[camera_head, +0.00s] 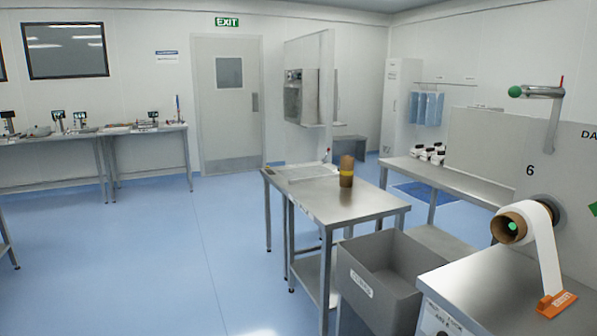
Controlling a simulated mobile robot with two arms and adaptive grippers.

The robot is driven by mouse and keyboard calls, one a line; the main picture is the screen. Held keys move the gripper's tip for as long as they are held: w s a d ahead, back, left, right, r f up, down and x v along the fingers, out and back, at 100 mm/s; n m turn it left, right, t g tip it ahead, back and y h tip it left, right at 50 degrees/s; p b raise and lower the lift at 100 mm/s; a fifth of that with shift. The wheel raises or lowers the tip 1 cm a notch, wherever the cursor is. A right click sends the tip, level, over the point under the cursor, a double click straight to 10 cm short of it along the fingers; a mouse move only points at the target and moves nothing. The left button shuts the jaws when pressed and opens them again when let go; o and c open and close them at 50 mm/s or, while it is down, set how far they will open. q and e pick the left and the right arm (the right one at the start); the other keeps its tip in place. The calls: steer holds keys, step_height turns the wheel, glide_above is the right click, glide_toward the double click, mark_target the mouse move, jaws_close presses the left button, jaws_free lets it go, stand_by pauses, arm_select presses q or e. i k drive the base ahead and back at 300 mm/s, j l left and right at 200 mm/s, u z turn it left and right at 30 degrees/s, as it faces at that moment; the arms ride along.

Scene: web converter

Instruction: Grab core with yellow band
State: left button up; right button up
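A brown cardboard core with a yellow band (346,172) stands upright on a steel table (358,205) in the middle of the view. It is near the table's right side, towards the back. Neither of my grippers shows in the head view, so I cannot see their state or where they are relative to the core.
A grey bin (385,270) stands in front of the steel table. To the right, a machine holds a white roll on a brown core (510,228), above a steel cabinet (475,285). Open blue floor (170,260) lies to the left. Benches with instruments (80,138) line the back left wall.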

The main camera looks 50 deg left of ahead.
mark_target(347, 162)
steer(key=u, duration=1.4)
steer(key=z, duration=0.2)
steer(key=i+j+z, duration=0.15)
steer(key=z, duration=0.2)
steer(key=i+j+z, duration=0.5)
steer(key=z, duration=0.2)
